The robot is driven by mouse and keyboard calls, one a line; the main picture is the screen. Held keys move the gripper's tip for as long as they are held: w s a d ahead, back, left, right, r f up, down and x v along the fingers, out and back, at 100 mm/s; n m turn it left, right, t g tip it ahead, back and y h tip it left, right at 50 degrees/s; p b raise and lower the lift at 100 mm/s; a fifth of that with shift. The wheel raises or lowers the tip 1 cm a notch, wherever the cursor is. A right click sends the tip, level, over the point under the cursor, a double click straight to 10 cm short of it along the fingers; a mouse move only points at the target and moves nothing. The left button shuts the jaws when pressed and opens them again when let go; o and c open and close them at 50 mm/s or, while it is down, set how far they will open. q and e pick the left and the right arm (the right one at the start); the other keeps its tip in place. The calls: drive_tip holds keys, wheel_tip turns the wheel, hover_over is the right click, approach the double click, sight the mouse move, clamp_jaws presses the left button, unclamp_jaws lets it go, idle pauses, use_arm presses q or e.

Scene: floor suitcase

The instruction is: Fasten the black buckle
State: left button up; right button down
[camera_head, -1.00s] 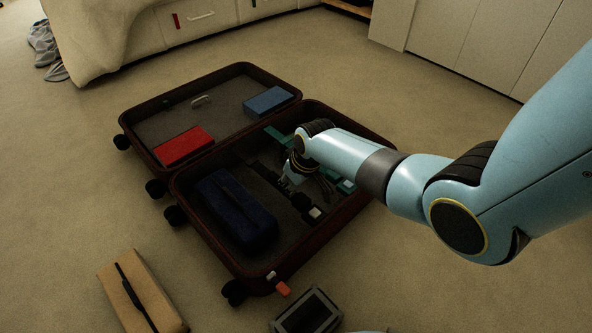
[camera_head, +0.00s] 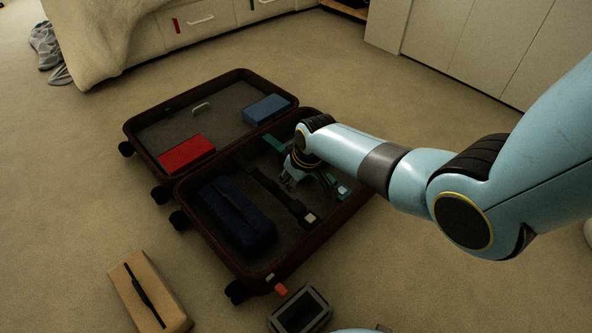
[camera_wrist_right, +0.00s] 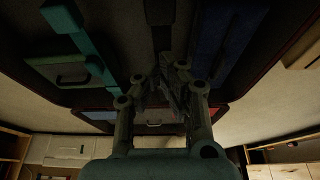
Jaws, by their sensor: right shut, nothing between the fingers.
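The black strap with its buckle (camera_head: 297,207) lies along the floor of the near half of the open suitcase (camera_head: 256,272). A small pale piece sits at the strap's near end. I cannot tell whether the buckle halves are joined. My right gripper (camera_head: 288,183) is over that half, just to the right of the strap's middle, shut and empty. In the right wrist view the gripper's fingers (camera_wrist_right: 172,72) show dark, with the black strap (camera_wrist_right: 161,38) beyond them, apparently apart. My left gripper is not in view.
A dark blue pouch (camera_head: 236,215) lies left of the strap, and a teal strap (camera_head: 274,143) to its right. A red box (camera_head: 186,153) and blue box (camera_head: 267,108) lie in the far half. A tan box (camera_head: 150,292) and grey-framed item (camera_head: 300,311) are on the floor.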

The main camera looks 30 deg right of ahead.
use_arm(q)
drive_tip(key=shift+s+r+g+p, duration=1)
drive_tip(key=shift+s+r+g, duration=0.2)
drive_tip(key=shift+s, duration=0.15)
